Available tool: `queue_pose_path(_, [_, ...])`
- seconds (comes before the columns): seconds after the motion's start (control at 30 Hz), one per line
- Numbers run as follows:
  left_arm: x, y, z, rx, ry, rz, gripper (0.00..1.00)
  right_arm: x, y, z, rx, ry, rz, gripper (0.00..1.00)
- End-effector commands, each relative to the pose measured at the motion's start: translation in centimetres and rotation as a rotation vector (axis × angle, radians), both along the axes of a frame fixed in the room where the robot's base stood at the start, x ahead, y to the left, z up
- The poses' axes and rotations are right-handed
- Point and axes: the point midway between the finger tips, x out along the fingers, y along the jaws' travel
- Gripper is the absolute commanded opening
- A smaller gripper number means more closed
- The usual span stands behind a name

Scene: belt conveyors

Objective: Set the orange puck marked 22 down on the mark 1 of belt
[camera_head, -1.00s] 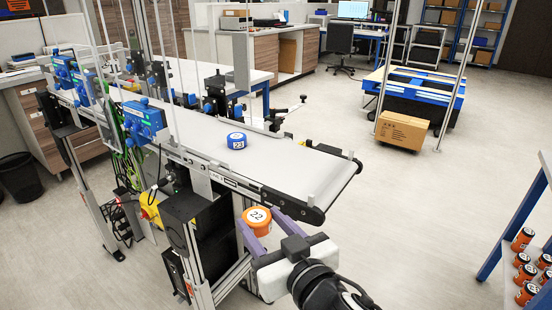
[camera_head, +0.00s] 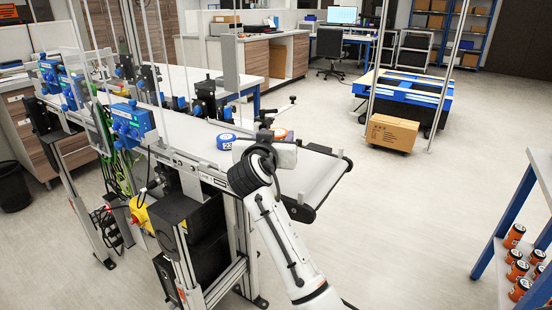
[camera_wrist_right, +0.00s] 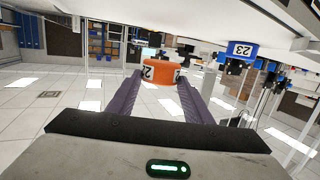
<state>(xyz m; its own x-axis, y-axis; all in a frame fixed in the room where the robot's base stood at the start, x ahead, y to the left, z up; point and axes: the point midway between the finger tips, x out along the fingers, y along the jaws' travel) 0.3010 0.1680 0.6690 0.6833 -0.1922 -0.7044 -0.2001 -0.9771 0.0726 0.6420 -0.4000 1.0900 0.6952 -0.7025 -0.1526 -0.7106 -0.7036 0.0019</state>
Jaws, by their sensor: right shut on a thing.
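My right gripper (camera_wrist_right: 160,86) is shut on the orange puck marked 22 (camera_wrist_right: 162,72), with a purple finger on each side. In the head view the puck (camera_head: 280,133) shows only partly behind the gripper body and wrist, over the belt (camera_head: 315,175). The wrist view is upside down and shows a gap between puck and belt, so the puck appears held above it. A blue puck marked 23 (camera_head: 226,142) stands on the belt, left of my gripper; it also shows in the wrist view (camera_wrist_right: 242,50). No mark 1 can be made out. My left gripper is out of view.
Blue devices (camera_head: 132,122) and clear panels line the belt's left part. Black clamps (camera_head: 207,97) stand along its far side. The belt's right end is bare. A cardboard box (camera_head: 392,132) is on the floor.

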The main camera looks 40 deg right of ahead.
Motion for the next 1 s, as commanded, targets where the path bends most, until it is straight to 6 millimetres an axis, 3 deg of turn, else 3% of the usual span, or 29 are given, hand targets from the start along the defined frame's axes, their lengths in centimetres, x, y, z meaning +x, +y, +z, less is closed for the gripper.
queue_pose_path(0.4, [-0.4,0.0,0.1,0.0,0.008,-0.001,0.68,0.0,0.0,-5.1,-0.003,0.0,0.002,0.23])
queue_pose_path(0.83, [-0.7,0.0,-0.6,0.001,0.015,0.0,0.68,0.0,0.0,-6.0,0.0,-0.003,0.002,0.23])
queue_pose_path(0.87, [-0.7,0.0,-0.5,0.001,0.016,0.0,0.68,0.0,0.0,-5.9,-0.001,-0.002,0.002,0.49])
queue_pose_path(0.93, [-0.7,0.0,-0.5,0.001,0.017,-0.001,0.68,0.0,0.0,-5.8,0.0,-0.002,0.002,0.61])
queue_pose_path(1.0, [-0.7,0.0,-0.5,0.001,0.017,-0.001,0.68,0.0,0.0,-5.8,0.0,-0.002,0.002,0.65])
